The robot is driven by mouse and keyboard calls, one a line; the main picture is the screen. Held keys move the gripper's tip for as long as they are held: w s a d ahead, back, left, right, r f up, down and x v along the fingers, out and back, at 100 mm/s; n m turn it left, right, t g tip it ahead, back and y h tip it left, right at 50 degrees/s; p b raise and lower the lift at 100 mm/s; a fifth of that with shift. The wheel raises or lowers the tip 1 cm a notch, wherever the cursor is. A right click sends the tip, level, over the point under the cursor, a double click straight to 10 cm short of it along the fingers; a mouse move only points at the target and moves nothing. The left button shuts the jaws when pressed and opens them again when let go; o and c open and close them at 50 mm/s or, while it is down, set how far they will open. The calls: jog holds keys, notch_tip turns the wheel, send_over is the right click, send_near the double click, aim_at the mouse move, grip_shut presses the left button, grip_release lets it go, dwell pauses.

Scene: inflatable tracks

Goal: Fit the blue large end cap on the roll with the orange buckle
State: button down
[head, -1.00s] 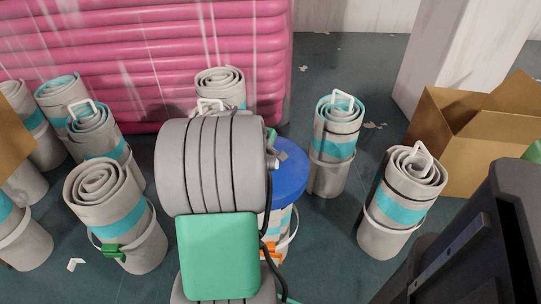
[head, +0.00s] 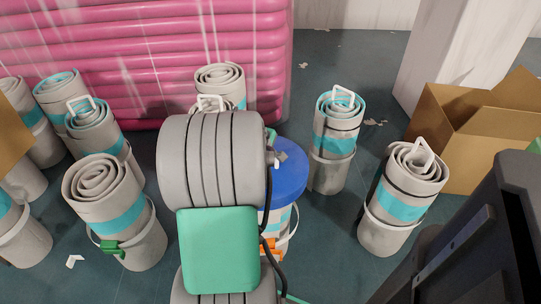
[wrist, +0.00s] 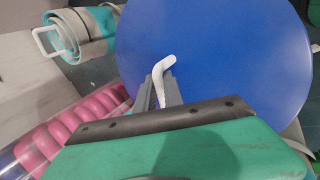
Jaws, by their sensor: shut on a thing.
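The blue large end cap (head: 290,176) is a wide round disc with a white bent handle (wrist: 160,72) at its middle. My gripper (wrist: 164,88) is shut on that handle, and in the head view it is partly hidden behind my arm. The roll with the orange buckle (head: 283,218) stands upright under the cap, with a teal band and a white strap. Its orange buckle (head: 270,243) shows beside my arm. The cap covers the roll's top from above. I cannot tell whether it is fully seated or slightly above.
Other upright grey rolls stand around, including one with a green buckle (head: 117,215) at left and rolls with white handles at right (head: 335,140) (head: 405,195). A pink inflatable (head: 150,60) lies behind. An open cardboard box (head: 470,135) is at right. Some floor is clear between the rolls.

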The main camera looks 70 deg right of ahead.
jog(key=shift+f+b, duration=0.3)
jog(key=shift+f, duration=0.3)
jog(key=c, duration=1.4)
grip_release()
jog(key=shift+o, duration=0.2)
jog(key=shift+r+p, duration=2.95)
jog(key=shift+r, duration=0.55)
